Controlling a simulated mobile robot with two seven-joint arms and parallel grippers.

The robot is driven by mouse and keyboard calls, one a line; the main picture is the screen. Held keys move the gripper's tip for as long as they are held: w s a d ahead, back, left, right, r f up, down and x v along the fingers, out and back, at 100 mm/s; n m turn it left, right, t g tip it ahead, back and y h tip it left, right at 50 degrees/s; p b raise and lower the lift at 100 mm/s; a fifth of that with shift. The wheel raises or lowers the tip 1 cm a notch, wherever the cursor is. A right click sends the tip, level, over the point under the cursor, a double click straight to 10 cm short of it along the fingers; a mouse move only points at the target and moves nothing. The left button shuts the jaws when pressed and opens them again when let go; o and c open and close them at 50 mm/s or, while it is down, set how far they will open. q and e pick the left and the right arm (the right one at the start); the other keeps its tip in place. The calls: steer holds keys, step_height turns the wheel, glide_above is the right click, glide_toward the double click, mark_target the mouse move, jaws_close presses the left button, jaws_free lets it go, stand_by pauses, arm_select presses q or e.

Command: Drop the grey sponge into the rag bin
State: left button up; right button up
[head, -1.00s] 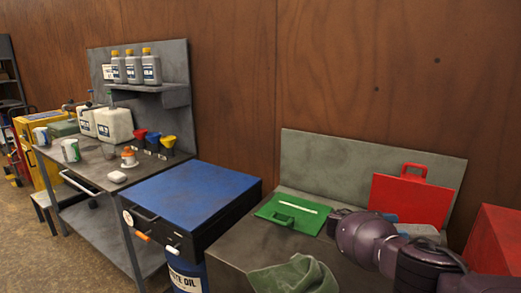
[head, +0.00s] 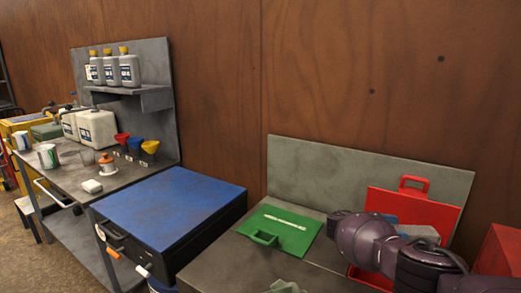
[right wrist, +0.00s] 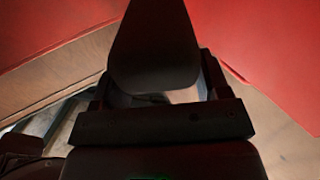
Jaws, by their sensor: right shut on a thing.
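A red bin (head: 368,279) is set at the right of the grey bench, its red lid (head: 440,212) raised against the back panel; no label shows. My right gripper is over the bin, mostly hidden behind my purple arm in the head view. In the right wrist view my right gripper (right wrist: 158,92) is shut on a dark, shaded block, which I take for the grey sponge (right wrist: 152,55). Red surfaces show on both sides of it there. A small grey-blue patch beyond my arm in the head view may be the same block. My left gripper is out of view.
A green lid with a handle (head: 280,230) lies shut on the bench, left of my arm. A green cloth (head: 285,287) shows at the bottom edge. A blue-topped cabinet (head: 172,208) stands left, and a red box (head: 497,252) stands at the right.

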step_height(320, 180, down, 4)
steer(key=shift+b, duration=0.9)
steer(key=shift+f+b, duration=0.35)
steer(key=shift+f, duration=0.4)
steer(key=o, duration=0.6)
steer(key=shift+c, duration=0.2)
steer(key=o, duration=0.5)
steer(key=shift+c, duration=0.2)
